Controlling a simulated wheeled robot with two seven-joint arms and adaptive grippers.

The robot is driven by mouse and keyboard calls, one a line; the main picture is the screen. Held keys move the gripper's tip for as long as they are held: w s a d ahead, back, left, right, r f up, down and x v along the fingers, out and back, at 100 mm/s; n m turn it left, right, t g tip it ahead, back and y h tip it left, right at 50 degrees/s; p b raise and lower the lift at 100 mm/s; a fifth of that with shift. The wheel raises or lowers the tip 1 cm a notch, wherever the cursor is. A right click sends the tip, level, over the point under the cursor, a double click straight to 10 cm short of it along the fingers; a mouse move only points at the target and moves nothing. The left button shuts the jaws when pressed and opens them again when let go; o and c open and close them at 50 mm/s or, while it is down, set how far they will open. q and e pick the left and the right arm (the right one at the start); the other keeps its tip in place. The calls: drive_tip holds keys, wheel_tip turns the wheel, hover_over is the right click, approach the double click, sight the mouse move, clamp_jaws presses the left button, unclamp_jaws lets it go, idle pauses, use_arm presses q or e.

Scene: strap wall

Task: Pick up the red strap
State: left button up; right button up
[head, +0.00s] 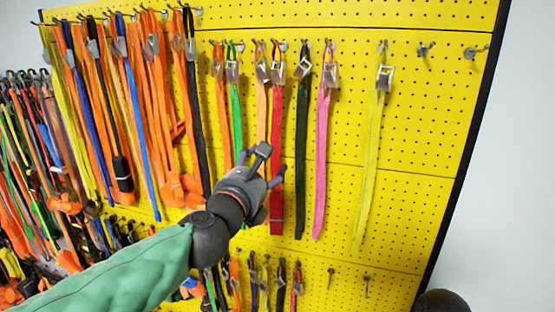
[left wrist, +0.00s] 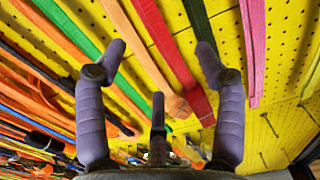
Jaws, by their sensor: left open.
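The red strap (head: 277,110) hangs from a hook on the yellow pegboard, between an orange strap and a dark green one, with a metal buckle at its top. My left gripper (head: 270,166) is in front of its lower half, open and empty, partly hiding it and the orange strap (head: 261,115). In the left wrist view the red strap (left wrist: 170,52) runs between the spread purple fingers of my left gripper (left wrist: 161,58), beside the orange strap (left wrist: 143,50). The gap to the strap is hard to judge. My right gripper is not in view.
A dark green strap (head: 301,150) and a pink strap (head: 322,150) hang just right of the red one. A green strap (head: 236,110) hangs to the left. A yellow strap (head: 370,160) hangs farther right. Dense straps crowd the left; the board's right side has bare hooks (head: 424,50).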

sight(273, 157)
use_arm(q)
drive_tip(key=x, duration=0.4)
drive_tip(key=p+x, duration=0.1)
drive_tip(key=x, duration=0.3)
drive_tip(key=shift+f, duration=0.25)
drive_tip(key=shift+s, duration=0.2)
drive_tip(key=shift+a, duration=0.1)
drive_tip(key=shift+c, duration=0.9)
drive_tip(key=c, duration=1.2)
